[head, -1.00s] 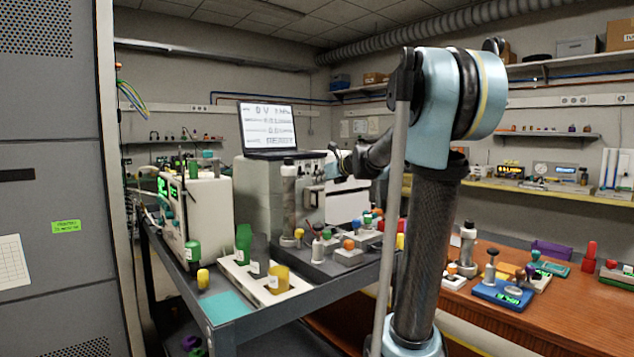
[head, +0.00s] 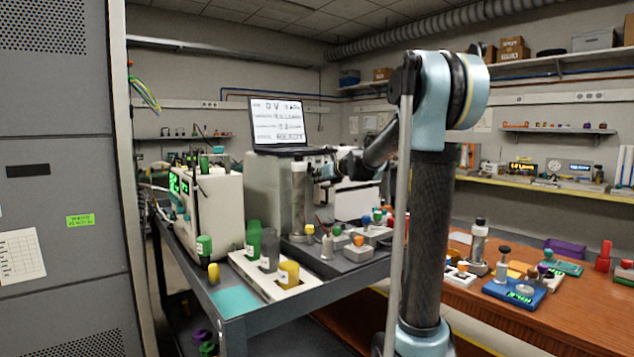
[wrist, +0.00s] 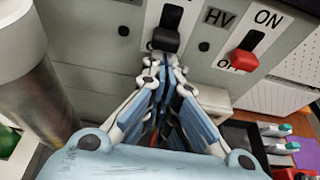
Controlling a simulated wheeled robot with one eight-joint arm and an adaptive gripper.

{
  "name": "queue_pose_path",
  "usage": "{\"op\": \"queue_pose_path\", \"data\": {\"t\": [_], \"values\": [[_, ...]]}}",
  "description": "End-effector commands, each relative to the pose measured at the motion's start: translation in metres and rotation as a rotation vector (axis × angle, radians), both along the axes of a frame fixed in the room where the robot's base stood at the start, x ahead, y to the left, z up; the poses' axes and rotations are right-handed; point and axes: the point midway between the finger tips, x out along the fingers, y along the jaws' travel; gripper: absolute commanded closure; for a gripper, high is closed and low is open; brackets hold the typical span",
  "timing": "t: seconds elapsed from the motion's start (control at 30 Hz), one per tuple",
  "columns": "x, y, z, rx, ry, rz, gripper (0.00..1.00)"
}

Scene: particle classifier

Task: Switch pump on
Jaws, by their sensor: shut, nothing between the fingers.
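In the wrist view a black-handled switch (wrist: 167,38) sits on a white plate on the grey cabinet's face. Its handle points down and partly covers the lower lettering; its own name label is not visible. To its right is a red switch (wrist: 244,62), with an HV label beside it and ON above; its handle is down at OFF. My gripper (wrist: 162,62) is shut and empty, its fingertips just below the black handle; I cannot tell whether they touch it. In the head view the grey cabinet (head: 265,195) stands on the cart, and my gripper (head: 326,172) is small by its face.
A metal cylinder (wrist: 45,95) stands close left of my gripper; it also shows in the head view (head: 299,200). A laptop (head: 278,122) sits on the cabinet. The cart top (head: 255,318) holds a rack with green, grey and yellow containers. A wooden bench (head: 560,320) is at right.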

Motion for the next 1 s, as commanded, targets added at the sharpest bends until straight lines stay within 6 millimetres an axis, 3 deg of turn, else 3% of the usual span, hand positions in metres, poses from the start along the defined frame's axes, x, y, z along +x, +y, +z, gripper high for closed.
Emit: {"op": "queue_pose_path", "data": {"t": [0.17, 0.43, 0.8, 1.0], "values": [[0.000, 0.000, 0.004, 0.000, 0.000, 0.000, 1.00], [0.000, 0.000, 0.028, 0.000, 0.000, 0.000, 1.00], [-0.001, -0.001, 0.030, 0.001, 0.000, 0.000, 1.00], [-0.013, -0.011, 0.036, 0.000, 0.000, 0.001, 1.00]]}}
